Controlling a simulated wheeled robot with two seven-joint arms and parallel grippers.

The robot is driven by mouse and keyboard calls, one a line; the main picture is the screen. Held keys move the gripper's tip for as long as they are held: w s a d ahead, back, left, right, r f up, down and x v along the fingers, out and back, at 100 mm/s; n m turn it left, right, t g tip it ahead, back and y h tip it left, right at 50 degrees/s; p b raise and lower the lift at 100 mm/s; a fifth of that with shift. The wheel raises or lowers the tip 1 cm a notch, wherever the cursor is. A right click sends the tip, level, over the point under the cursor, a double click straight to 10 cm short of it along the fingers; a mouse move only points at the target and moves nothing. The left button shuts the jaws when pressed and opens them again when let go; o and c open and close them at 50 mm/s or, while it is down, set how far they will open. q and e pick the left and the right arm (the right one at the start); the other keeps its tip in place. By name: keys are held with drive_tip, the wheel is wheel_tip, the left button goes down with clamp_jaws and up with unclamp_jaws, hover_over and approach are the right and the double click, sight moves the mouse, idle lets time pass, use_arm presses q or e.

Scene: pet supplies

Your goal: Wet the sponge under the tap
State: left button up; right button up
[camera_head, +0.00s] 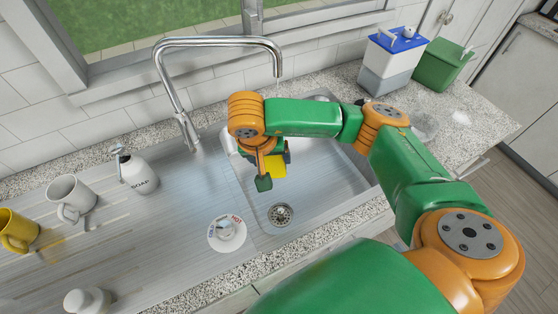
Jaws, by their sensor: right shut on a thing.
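The chrome tap (220,42) arches over the sink, with its spout end (278,72) pointing down and a thin trace of water just below it. My right arm reaches in from the right. My right gripper (271,172) is low over the steel sink basin (325,185), shut on the yellow sponge (278,167). Part of the sponge is hidden by the gripper. The gripper and sponge appear below the spout; whether water touches the sponge cannot be told. My left gripper is not in view.
A soap bottle (137,172), a white mug (72,196) and a yellow mug (17,232) stand on the left drainboard. A blue-lidded container (391,62) and green bin (440,65) stand at back right.

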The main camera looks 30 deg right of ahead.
drive_tip(key=shift+w+d+f+b, duration=0.2)
drive_tip(key=shift+w+d+b, duration=0.15)
drive_tip(key=shift+w, duration=0.2)
drive_tip(key=w+d+f+b, duration=0.2)
drive_tip(key=w+d+b, duration=0.2)
drive_tip(key=w+d, duration=0.3)
drive_tip(key=shift+w+d+f, duration=0.15)
drive_tip(key=shift+w+d, duration=0.1)
drive_tip(key=shift+w, duration=1.25)
drive_tip(key=s+a+p, duration=0.2)
drive_tip(key=s+a, duration=0.2)
drive_tip(key=s, duration=0.2)
drive_tip(key=shift+s+a, duration=0.25)
drive_tip(key=shift+a, duration=0.15)
